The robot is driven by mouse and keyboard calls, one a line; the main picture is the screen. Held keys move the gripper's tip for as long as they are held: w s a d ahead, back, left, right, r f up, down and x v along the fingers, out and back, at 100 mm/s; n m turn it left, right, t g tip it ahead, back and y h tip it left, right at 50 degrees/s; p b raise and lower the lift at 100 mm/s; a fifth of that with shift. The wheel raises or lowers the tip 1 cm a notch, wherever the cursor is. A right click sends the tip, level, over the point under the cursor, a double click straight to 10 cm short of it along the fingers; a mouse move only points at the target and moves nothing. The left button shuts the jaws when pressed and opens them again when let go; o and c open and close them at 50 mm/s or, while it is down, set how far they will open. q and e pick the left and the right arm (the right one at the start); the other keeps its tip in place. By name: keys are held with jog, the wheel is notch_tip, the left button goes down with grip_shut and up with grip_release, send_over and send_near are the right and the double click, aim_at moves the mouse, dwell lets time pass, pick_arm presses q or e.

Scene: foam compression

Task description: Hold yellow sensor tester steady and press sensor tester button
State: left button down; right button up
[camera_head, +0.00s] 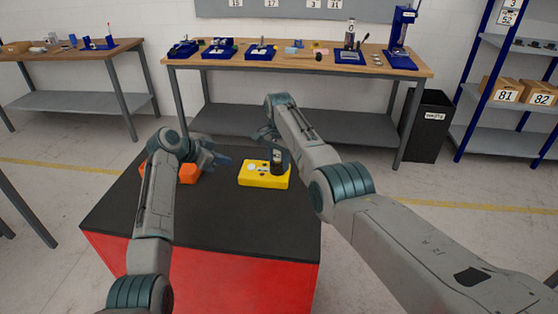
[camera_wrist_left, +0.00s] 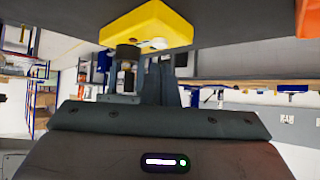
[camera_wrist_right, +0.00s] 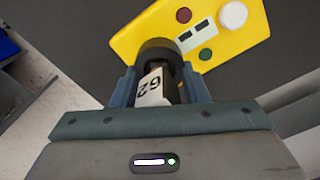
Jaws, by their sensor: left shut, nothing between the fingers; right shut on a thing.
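The yellow sensor tester (camera_head: 262,182) lies on the black top of a red box. In the right wrist view the tester (camera_wrist_right: 190,40) shows a large white round button (camera_wrist_right: 233,15), small red and green buttons and two dark displays. My right gripper (camera_wrist_right: 157,88) is shut on a dark cylinder with a white number label (camera_wrist_right: 150,88), upright at one end of the tester. Whether the cylinder is seated in it cannot be told. My left gripper (camera_head: 226,160) is shut and empty, left of the tester and apart from it. In the left wrist view its fingers (camera_wrist_left: 160,82) point toward the tester.
An orange object (camera_head: 186,173) lies on the black top (camera_head: 220,225) left of the tester, partly behind my left arm. The front of the black top is clear. A wooden workbench (camera_head: 280,60) with blue trays stands behind, with a black bin (camera_head: 428,130) and shelves at right.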

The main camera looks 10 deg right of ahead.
pick_arm(q)
notch_tip(320, 180, up, 5)
jog(key=m+t+y, duration=0.2)
jog(key=m+y, duration=0.1)
jog(key=m, duration=0.2)
send_over(249, 167)
jog(key=shift+f, duration=4.25)
jog(key=shift+f, duration=0.45)
jog(key=shift+r, duration=0.45)
